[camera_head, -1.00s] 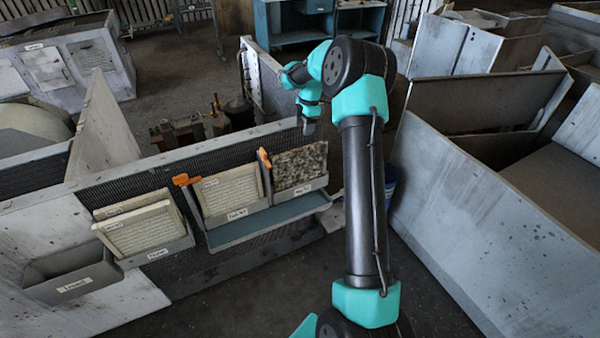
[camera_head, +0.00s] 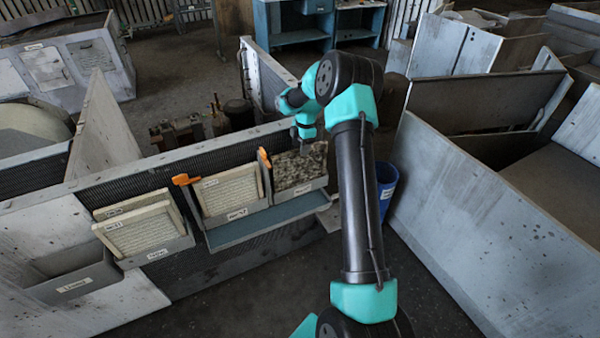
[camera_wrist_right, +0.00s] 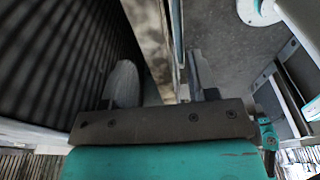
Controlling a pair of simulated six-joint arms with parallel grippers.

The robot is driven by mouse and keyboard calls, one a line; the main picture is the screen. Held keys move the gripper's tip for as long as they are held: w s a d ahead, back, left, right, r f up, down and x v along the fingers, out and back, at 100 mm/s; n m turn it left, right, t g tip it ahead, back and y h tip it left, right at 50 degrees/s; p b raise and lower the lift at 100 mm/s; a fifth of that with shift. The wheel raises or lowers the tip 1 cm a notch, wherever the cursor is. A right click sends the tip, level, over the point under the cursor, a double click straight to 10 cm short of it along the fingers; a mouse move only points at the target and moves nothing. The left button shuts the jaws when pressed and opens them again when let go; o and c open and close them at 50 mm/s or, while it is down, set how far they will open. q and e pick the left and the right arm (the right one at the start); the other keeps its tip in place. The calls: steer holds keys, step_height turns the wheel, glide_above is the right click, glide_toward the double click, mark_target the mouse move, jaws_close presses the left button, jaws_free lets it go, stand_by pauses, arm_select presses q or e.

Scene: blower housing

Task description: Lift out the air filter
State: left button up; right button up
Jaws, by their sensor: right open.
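A dark, mottled, dirty filter (camera_head: 296,168) stands in the right-hand slot of the grey housing wall. A pale pleated filter (camera_head: 229,191) stands in the slot to its left. Orange levers (camera_head: 183,179) (camera_head: 264,158) stick up beside these slots. My right gripper (camera_head: 304,143) is at the top edge of the dirty filter, pointing down. In the right wrist view its open fingers (camera_wrist_right: 163,82) stand on either side of a mottled panel edge (camera_wrist_right: 150,35), which looks like the dirty filter. I cannot tell whether they touch it. My left gripper is not in view.
Pale filters (camera_head: 143,231) stand in a labelled holder at left, beside an empty-looking grey bin (camera_head: 75,279). A blue-grey shelf (camera_head: 262,221) runs below the slots. A blue bucket (camera_head: 387,187) stands on the floor behind my right arm. Large grey panels (camera_head: 495,215) stand at right.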

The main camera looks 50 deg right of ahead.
mark_target(290, 169)
steer(key=f, duration=0.4)
steer(key=shift+w+a+f, duration=0.2)
steer(key=shift+a+f, duration=0.05)
steer(key=shift+f, duration=0.15)
steer(key=shift+c, duration=0.2)
jaws_close()
